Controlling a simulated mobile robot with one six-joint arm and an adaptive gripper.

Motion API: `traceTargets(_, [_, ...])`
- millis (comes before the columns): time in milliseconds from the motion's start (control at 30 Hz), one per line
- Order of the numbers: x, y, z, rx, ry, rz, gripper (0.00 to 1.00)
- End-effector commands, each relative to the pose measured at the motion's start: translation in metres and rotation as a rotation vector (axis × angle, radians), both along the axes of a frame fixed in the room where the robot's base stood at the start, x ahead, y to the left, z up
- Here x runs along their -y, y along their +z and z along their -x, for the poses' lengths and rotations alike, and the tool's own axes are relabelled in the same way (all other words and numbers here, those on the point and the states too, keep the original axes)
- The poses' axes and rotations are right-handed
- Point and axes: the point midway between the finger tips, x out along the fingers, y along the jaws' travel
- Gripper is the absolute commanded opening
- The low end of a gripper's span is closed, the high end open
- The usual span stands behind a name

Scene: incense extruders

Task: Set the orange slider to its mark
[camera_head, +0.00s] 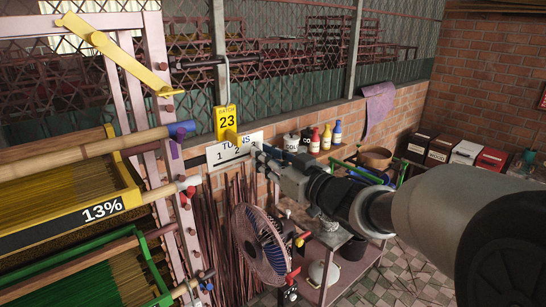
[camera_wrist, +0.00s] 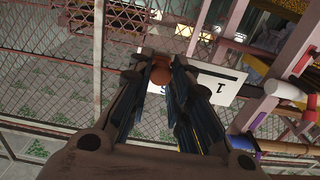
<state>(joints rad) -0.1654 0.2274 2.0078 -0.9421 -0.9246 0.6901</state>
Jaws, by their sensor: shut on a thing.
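A white plate (camera_head: 213,157) reads TURNS, with the numbers 1, 2 and 3, and hangs under the yellow batch tag. My gripper (camera_head: 262,158) is at the plate's right end, near the 3. In the wrist view, the fingertips (camera_wrist: 160,65) close around a round orange knob, the orange slider (camera_wrist: 161,74). The plate (camera_wrist: 205,82) shows upside down behind the fingers, its 1 clear to the right. The fingers hide much of the plate there, and I cannot tell which mark is meant.
A yellow batch tag (camera_head: 227,123) reading 23 hangs above the plate. The pink extruder frame with rollers (camera_head: 160,138) stands to the left. A fan (camera_head: 262,245) stands below my gripper. Bottles (camera_head: 326,137) line the wall ledge to the right.

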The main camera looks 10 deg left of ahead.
Motion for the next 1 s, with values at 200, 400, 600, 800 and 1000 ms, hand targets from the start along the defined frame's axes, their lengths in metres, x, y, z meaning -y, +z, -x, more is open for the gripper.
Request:
traceTargets(200, [0.002, 0.002, -0.002, 0.003, -0.007, -0.004, 0.26])
traceTargets(400, [0.002, 0.002, -0.001, 0.003, -0.005, -0.003, 0.39])
traceTargets(600, [0.001, 0.001, -0.001, 0.002, -0.004, -0.002, 0.39])
traceTargets(800, [0.006, 0.001, 0.003, 0.001, -0.005, -0.002, 0.39])
traceTargets(1000, [0.033, 0.002, 0.025, 0.002, -0.008, -0.002, 0.39])
